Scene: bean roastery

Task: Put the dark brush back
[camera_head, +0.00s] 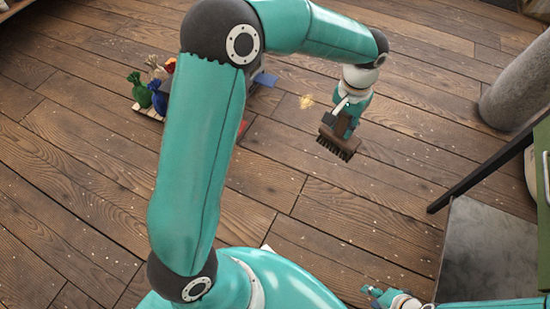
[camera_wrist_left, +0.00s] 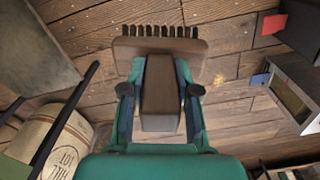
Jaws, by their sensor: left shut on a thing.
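The dark brush (camera_head: 337,143) has a brown body and a row of dark bristles. My left gripper (camera_head: 345,123) is shut on it and holds it over the plank floor, bristles pointing down in the head view. In the left wrist view the brush's brown block and handle (camera_wrist_left: 160,98) sit between the two fingers, with the bristles at the far side. My right gripper (camera_head: 376,297) is low at the bottom right of the head view, small and partly cut off; its opening is unclear. No place that clearly belongs to the brush shows.
Several small coloured sacks (camera_head: 158,103) stand on a pallet at the upper left, partly behind my left arm. Yellowish bits (camera_head: 306,102) lie on the floor. A grey column (camera_head: 518,90) and a grey slab (camera_head: 490,250) are at right. A lettered sack (camera_wrist_left: 62,142) shows in the wrist view.

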